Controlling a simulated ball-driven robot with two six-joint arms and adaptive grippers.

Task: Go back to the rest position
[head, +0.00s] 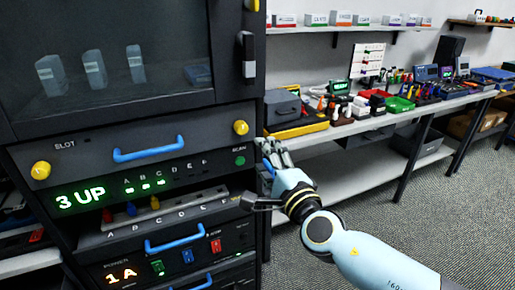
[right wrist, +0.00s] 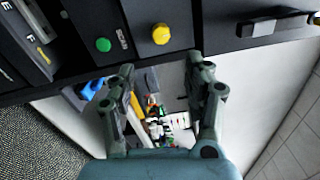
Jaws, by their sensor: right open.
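My right gripper (head: 258,174) is in front of the right edge of the dark equipment rack (head: 258,110) in the head view. In the right wrist view its two fingers (right wrist: 162,72) are spread apart with nothing between them. A green button (right wrist: 103,45) and a yellow knob (right wrist: 161,34) of the rack show just beyond the fingers. My left gripper is not in view.
The rack has blue handles (head: 148,149), a green "3 UP" display (head: 80,198) and a lower "1A" panel (head: 121,274). A long bench (head: 350,128) with bins and tools stands at the right. The carpet (head: 462,200) beside it is clear.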

